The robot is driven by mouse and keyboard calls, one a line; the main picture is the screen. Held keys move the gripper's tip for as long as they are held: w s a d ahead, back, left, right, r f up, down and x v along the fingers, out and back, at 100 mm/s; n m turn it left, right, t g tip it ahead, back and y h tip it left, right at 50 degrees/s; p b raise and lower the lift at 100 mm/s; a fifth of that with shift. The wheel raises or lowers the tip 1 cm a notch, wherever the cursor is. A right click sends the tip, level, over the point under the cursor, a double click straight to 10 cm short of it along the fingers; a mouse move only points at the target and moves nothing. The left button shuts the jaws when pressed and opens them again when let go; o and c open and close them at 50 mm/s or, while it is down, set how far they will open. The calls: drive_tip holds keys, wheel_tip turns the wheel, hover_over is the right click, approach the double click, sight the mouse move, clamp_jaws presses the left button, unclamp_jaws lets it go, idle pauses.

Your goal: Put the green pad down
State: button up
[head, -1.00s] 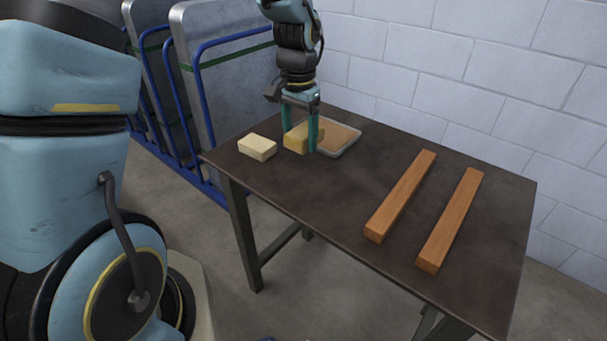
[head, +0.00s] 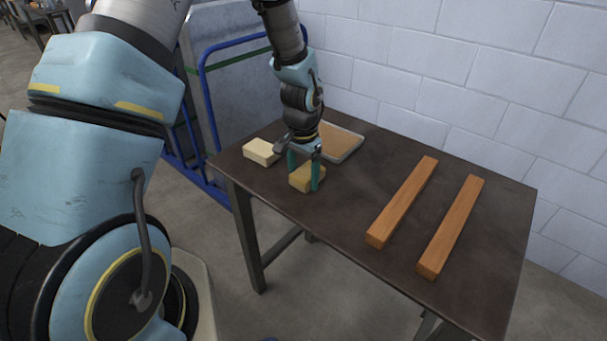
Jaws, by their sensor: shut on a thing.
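My gripper (head: 304,172) is shut on a yellowish-olive block-shaped pad (head: 305,181), with one teal finger on each side of it. No clearly green pad shows; this held one is the nearest to it in colour. The gripper points down over the left part of the dark table (head: 350,205). The pad is at or just above the tabletop, in front of the tray; I cannot tell whether it touches. The fingers hide part of the pad.
A cream block (head: 262,151) lies to the left of the held pad. A shallow grey tray (head: 352,150) with a tan inside sits behind it. Two wooden bars (head: 402,202) (head: 452,228) lie to the right. Bare tabletop lies between the pad and the bars.

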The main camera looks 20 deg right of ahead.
sight(303, 175)
drive_tip(key=shift+f, duration=0.15)
drive_tip(key=o, duration=1.5)
drive_tip(key=shift+o, duration=0.2)
wheel_tip(303, 175, up, 12)
drive_tip(key=b, duration=0.1)
drive_tip(key=shift+a+b, duration=0.15)
drive_tip(key=shift+b, duration=0.25)
drive_tip(key=s+a+r+n, duration=0.1)
drive_tip(key=a+n, duration=0.4)
drive_tip(key=a, duration=0.9)
drive_tip(key=s+a+r+n+t, duration=0.1)
drive_tip(key=a+n, duration=0.5)
drive_tip(key=a, duration=0.8)
drive_tip(key=shift+s+a+r, duration=0.3)
drive_tip(key=shift+s+r, duration=0.35)
